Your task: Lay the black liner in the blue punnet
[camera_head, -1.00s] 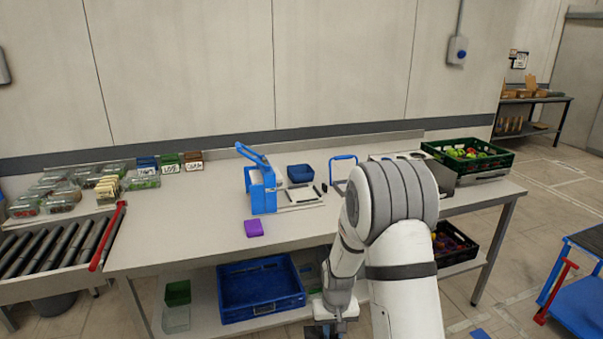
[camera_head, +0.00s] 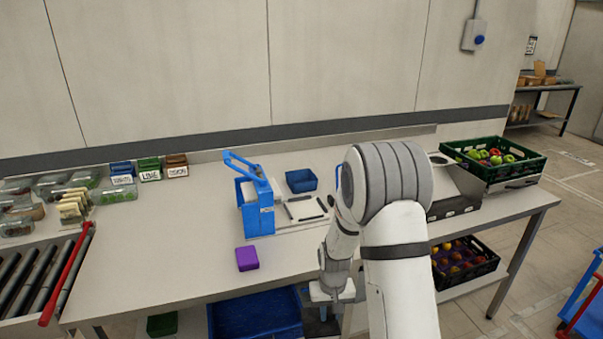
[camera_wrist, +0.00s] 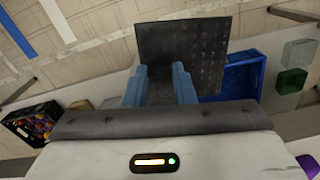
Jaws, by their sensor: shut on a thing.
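The blue punnet (camera_head: 301,181) stands upright on the table, beside the blue-framed device, and looks empty. The black liner (camera_wrist: 185,50) is a flat, dark, dimpled sheet in the wrist view. My gripper (camera_wrist: 159,76) is shut on it near one edge, with a blue finger on each side. The liner is held over the floor and lower shelf, in front of the table and apart from the punnet.
A blue-framed device (camera_head: 256,203) stands left of the punnet. A purple block (camera_head: 247,259) lies near the table's front. A green crate of fruit (camera_head: 497,172) is at the right end. A blue crate (camera_head: 255,318) sits below the tabletop. The left-middle tabletop is clear.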

